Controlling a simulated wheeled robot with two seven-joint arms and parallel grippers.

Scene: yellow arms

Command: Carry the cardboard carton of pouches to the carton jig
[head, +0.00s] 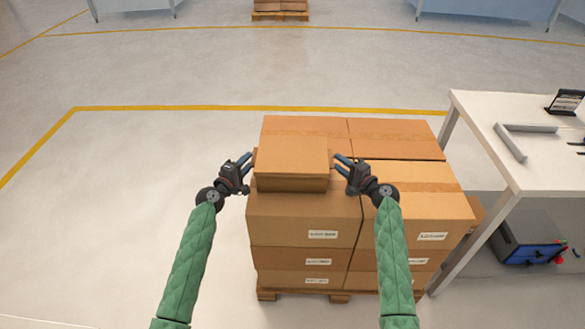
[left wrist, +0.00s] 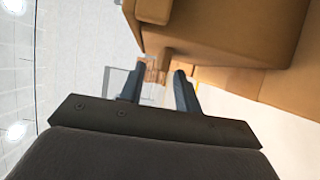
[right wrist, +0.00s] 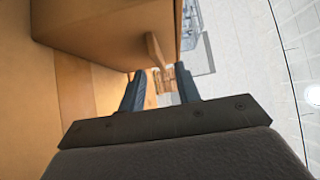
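The cardboard carton (head: 290,155) is a closed brown box on top of the front left of a stack of larger boxes. A small tab sticks out from each side; it shows in the left wrist view (left wrist: 220,25) and right wrist view (right wrist: 105,35). My left gripper (head: 247,160) is at the carton's left side, fingers apart around or just short of the tab. My right gripper (head: 340,164) is likewise at the right side, fingers apart. Neither is visibly closed on the tab. The grey L-shaped bracket, seemingly the carton jig (head: 512,145), lies on the white table. Pouches are hidden.
The box stack (head: 305,222) stands on a wooden pallet (head: 300,295). The white table (head: 480,115) is to its right, with a black stand (head: 565,101) on it. A blue and black case (head: 535,245) is under the table. Floor to the left is clear.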

